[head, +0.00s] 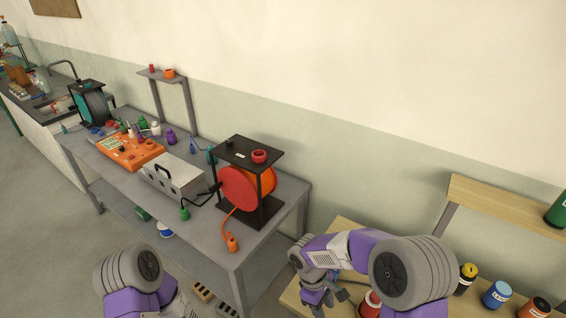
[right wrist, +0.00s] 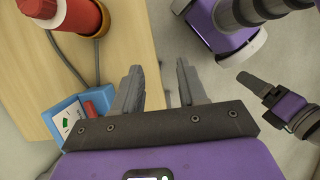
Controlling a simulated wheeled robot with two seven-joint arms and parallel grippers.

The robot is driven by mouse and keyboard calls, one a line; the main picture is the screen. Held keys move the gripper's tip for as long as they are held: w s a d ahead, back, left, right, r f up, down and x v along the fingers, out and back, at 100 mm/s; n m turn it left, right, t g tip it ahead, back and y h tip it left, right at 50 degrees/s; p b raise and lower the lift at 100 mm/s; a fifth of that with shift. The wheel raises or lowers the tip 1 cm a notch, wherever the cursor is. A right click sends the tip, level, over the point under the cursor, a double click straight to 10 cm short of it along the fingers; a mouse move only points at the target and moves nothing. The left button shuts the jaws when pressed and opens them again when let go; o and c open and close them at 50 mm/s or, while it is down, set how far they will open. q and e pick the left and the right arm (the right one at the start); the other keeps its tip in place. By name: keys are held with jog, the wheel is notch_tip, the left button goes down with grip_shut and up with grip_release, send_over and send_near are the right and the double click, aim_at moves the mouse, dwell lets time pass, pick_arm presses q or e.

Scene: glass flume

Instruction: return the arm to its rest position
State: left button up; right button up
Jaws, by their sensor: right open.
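My right arm comes in from the right in the head view. Its gripper (head: 318,298) hangs low, beside the left edge of the wooden bench (head: 345,228). In the right wrist view my right gripper (right wrist: 158,68) is open, with nothing between its two grey fingers. Wooden top and pale floor show behind the fingers. My left arm shows only as a grey and purple link at the bottom left of the head view. What looks like my left gripper (right wrist: 262,88) shows at the right of the wrist view, too oblique to tell its jaws.
A red and white object (right wrist: 68,14) with a cable and a blue meter box (right wrist: 65,120) are close left of my right gripper. A grey table (head: 205,222) carries a red-orange cable reel (head: 240,188). Several bottles, including a blue one (head: 497,294), stand at the right.

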pick_arm(q)
notch_tip(320, 180, down, 6)
jog(key=w+b, duration=0.1)
jog(key=b, duration=0.4)
jog(key=shift+w+b, duration=0.25)
jog(key=shift+b, duration=0.1)
pick_arm(e)
jog(key=s+f+m+t+y, duration=0.1)
jog(key=s+f+m+y, duration=0.1)
jog(key=f, duration=0.5)
jog(key=s+f+m+t+y, duration=0.1)
jog(key=s+f+m+y, duration=0.2)
jog(key=s+f+m, duration=0.2)
jog(key=s+a+f+m+t+y, duration=0.1)
jog(key=s+f+m+y, duration=0.1)
jog(key=f+m, duration=0.4)
notch_tip(320, 180, down, 6)
jog(key=shift+s+r+m, duration=0.25)
jog(key=shift+s+m, duration=0.15)
jog(key=shift+s, duration=0.4)
pick_arm(q)
jog(key=shift+f, duration=0.1)
pick_arm(e)
jog(key=shift+a, duration=0.1)
